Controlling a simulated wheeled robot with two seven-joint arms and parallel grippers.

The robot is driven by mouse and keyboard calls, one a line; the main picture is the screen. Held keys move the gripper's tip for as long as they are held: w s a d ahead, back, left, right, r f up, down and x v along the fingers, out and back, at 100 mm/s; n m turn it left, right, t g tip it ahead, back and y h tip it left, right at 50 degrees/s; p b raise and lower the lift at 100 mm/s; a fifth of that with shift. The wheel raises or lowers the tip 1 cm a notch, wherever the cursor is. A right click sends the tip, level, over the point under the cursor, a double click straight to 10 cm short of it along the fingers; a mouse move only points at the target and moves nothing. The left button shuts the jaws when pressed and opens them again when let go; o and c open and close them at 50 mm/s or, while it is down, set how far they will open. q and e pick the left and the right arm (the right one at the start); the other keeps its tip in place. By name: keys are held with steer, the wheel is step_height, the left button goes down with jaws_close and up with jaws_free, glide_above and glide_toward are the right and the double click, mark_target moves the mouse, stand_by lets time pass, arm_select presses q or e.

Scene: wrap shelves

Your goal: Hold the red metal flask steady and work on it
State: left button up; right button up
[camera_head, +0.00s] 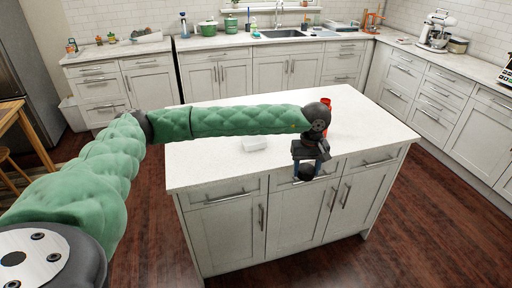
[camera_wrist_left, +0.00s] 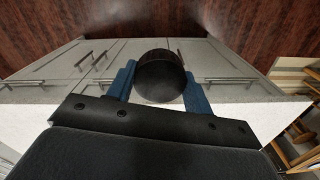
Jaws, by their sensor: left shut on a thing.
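A red upright thing (camera_head: 326,102), which looks like the red metal flask, stands on the kitchen island behind my left wrist. Most of it is hidden by the wrist. My left gripper (camera_head: 308,170) points down at the island's front edge, in front of the red thing and apart from it. Its blue fingers are shut on a dark round thing (camera_head: 306,173). In the left wrist view this dark round thing (camera_wrist_left: 160,76) sits between both fingers, with its flat end facing outward. My right gripper is not in view.
The island's white top (camera_head: 210,157) is mostly clear. A small white block (camera_head: 254,143) lies on it left of my gripper. Cabinet doors and handles are below the front edge. Counters with a green pot (camera_head: 208,28) and a stand mixer (camera_head: 437,28) line the walls.

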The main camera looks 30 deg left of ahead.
arm_select(q)
steer(key=w+a+n, duration=0.4)
steer(key=w+n, duration=0.2)
steer(key=n, duration=0.4)
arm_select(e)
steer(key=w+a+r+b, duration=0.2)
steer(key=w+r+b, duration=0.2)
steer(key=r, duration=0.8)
arm_select(q)
steer(key=n+p, duration=0.6)
steer(key=n, duration=2.4)
glide_above(254, 140)
steer(key=s+d, duration=0.2)
steer(key=s, duration=0.1)
step_height(254, 140, down, 4)
steer(key=shift+w+a+r, duration=0.1)
steer(key=shift+w+r, duration=0.05)
steer(key=shift+f+p, duration=0.95)
steer(key=shift+f, duration=1.2)
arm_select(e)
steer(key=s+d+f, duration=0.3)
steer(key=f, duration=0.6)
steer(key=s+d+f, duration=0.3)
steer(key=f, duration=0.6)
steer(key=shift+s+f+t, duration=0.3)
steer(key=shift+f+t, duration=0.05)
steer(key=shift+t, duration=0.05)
arm_select(q)
steer(key=shift+f, duration=0.1)
